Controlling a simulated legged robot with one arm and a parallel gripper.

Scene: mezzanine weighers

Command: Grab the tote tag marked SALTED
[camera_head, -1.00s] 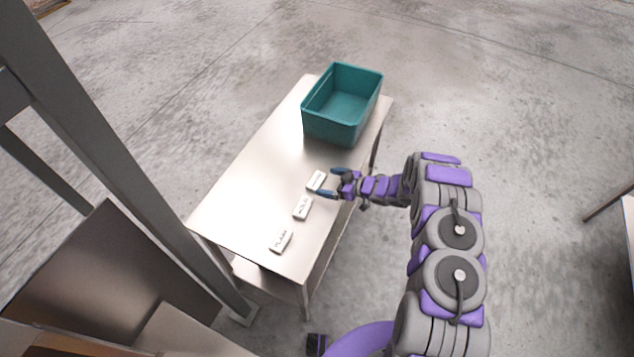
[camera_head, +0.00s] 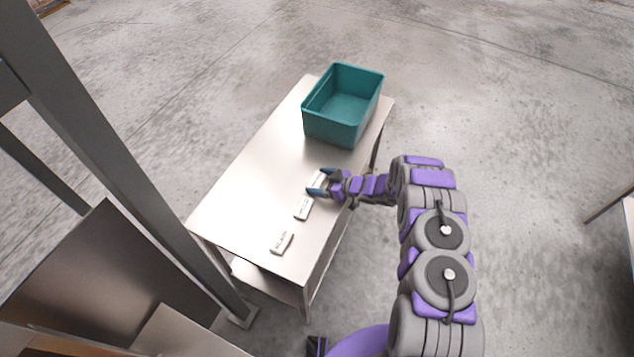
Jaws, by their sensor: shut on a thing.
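Three small white tags lie in a row on the metal table (camera_head: 240,190). The near tag (camera_head: 282,243) and the middle tag (camera_head: 303,208) lie free on the tabletop. Their dark print is too small to read, so I cannot tell which one is marked SALTED. My gripper (camera_head: 318,181) is shut on the far tag (camera_head: 317,179), with its blue fingers on either side of it. The fingers hide part of this tag, and its marking is not legible. The tag is at or close to the tabletop; I cannot tell whether it is lifted.
An open, empty teal tote (camera_head: 341,128) stands at the table's far end. A grey metal post (camera_head: 130,165) rises to the left of the table. The tabletop's left side is bare. Another table edge (camera_head: 628,215) shows at far right.

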